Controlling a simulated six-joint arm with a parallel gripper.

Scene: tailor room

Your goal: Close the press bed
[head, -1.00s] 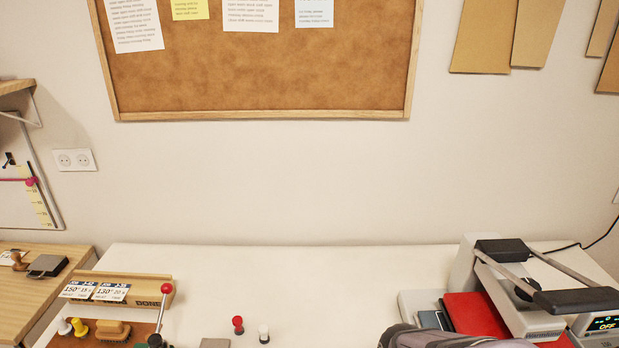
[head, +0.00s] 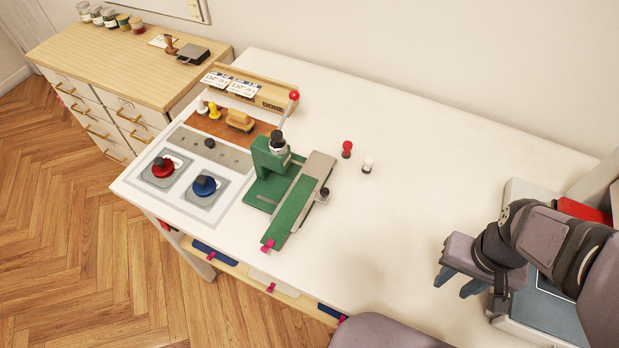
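A small green press (head: 270,158) stands on the white table, with a lever topped by a red ball. Its long green bed (head: 296,207) sticks out from the press toward the table's front edge, with a pink tab at its front end. A grey metal strip (head: 318,172) with a dark knob lies along the bed's right side. My gripper (head: 460,283) is at the right, well apart from the green press. Its two dark fingertips are apart with nothing visible between them.
A larger press (head: 545,312) with a red pad (head: 583,211) is partly hidden behind my arm. Red (head: 347,149) and white (head: 367,165) small knobbed pieces stand right of the green press. Red-handled (head: 163,168) and blue-handled (head: 204,186) tools sit at left. The table's middle is clear.

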